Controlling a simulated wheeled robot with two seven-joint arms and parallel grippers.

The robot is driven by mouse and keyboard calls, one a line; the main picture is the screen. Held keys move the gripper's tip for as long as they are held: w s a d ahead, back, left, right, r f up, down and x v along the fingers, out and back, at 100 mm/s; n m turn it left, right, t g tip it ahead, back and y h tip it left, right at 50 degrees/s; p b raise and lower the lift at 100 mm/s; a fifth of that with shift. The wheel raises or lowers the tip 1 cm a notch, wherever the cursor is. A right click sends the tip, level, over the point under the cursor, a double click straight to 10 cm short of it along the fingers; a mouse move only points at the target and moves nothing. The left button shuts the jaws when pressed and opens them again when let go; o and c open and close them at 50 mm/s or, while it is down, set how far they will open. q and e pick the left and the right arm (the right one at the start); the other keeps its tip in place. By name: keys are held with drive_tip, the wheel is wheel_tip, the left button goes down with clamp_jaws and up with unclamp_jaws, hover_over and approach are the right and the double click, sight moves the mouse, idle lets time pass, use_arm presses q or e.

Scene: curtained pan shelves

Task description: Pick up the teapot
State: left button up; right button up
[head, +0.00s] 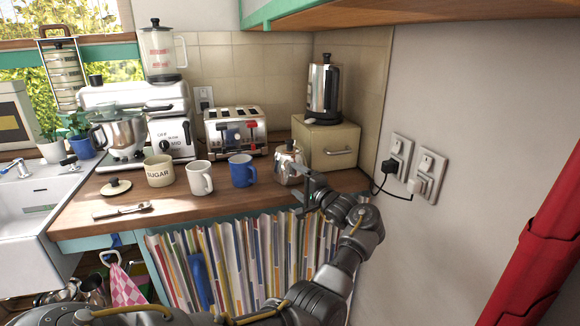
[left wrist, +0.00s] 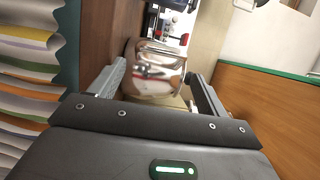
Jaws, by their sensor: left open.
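A small shiny silver teapot (head: 289,162) with a dark lid knob stands on the wooden counter, in front of the cream box. In the left wrist view, the teapot (left wrist: 156,70) shows between the two fingers. My left gripper (head: 307,186) is open at the teapot's front right side, its fingers spread to either side of it. The near parts of the gripper cover a little of the teapot's right side in the head view. I cannot tell whether the fingers touch it. My right gripper is not in view.
A blue mug (head: 241,171), a white mug (head: 199,178) and a sugar pot (head: 159,171) stand left of the teapot. A toaster (head: 236,132) is behind. A steel kettle (head: 323,90) stands on the cream box (head: 326,147). The wall (head: 450,110) is close on the right.

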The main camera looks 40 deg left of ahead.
sight(290, 175)
use_arm(q)
drive_tip(key=x, duration=0.4)
drive_tip(key=shift+a, duration=0.25)
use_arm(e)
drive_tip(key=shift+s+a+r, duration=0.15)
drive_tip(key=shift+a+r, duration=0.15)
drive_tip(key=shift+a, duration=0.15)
use_arm(q)
drive_tip(key=shift+d, duration=0.1)
drive_tip(key=shift+c, duration=0.5)
drive_tip(key=c, duration=1.4)
drive_tip(key=shift+r, duration=0.25)
drive_tip(key=shift+c, duration=0.8)
drive_tip(key=shift+w+f, duration=0.1)
drive_tip(key=shift+w, duration=0.05)
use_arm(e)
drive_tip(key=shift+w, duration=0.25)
